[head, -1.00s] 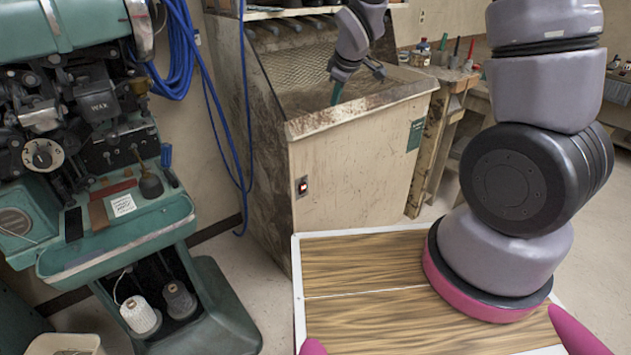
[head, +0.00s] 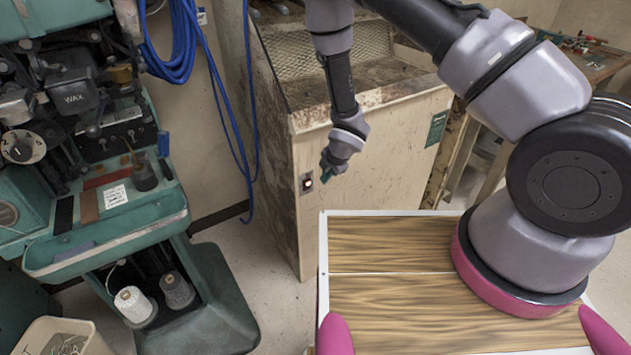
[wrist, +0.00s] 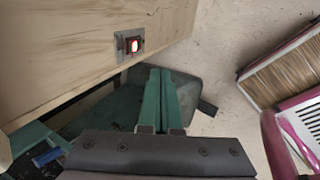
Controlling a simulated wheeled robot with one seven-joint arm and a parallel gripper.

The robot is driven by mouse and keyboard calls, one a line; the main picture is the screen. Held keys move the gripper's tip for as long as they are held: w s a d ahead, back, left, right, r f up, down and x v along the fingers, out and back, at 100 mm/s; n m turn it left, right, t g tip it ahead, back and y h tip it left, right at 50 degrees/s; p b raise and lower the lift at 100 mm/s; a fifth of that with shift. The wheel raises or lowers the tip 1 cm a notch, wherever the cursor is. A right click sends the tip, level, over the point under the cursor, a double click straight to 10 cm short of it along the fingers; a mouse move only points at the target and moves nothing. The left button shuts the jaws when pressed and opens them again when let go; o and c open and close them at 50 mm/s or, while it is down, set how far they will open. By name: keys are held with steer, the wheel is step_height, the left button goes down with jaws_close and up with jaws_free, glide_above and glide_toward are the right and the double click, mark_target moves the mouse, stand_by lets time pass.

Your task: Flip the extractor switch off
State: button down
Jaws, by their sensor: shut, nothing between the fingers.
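The extractor switch (head: 307,182) is a small rocker with a lit red part in a metal plate on the front of the wooden extractor cabinet (head: 370,160). In the wrist view the switch (wrist: 133,44) is at the upper left, glowing red and white. My gripper (head: 325,176) is just right of the switch in the head view, apart from it as far as I can tell. In the wrist view its two green fingers (wrist: 160,72) are together with nothing between them, pointing below and right of the switch.
A green stitching machine (head: 110,235) with thread spools stands at the left. A blue hose (head: 222,110) hangs between it and the cabinet. My wood-topped base is in front. Bare floor (head: 275,290) shows between the machine and my base.

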mark_target(308, 183)
stand_by(0.3)
steer(key=shift+w+a+f, duration=0.75)
steer(key=shift+w+f, duration=0.4)
steer(key=shift+f, duration=0.3)
steer(key=shift+w+a+f, duration=0.75)
steer(key=shift+w+f, duration=0.35)
steer(key=shift+f, duration=0.3)
steer(key=shift+w+a+f, duration=0.75)
steer(key=shift+w+f, duration=0.4)
steer(key=shift+f, duration=0.3)
steer(key=shift+w+a+r, duration=0.15)
steer(key=shift+w+a, duration=0.1)
steer(key=shift+w, duration=0.1)
steer(key=shift+r, duration=0.15)
steer(key=shift+r, duration=0.65)
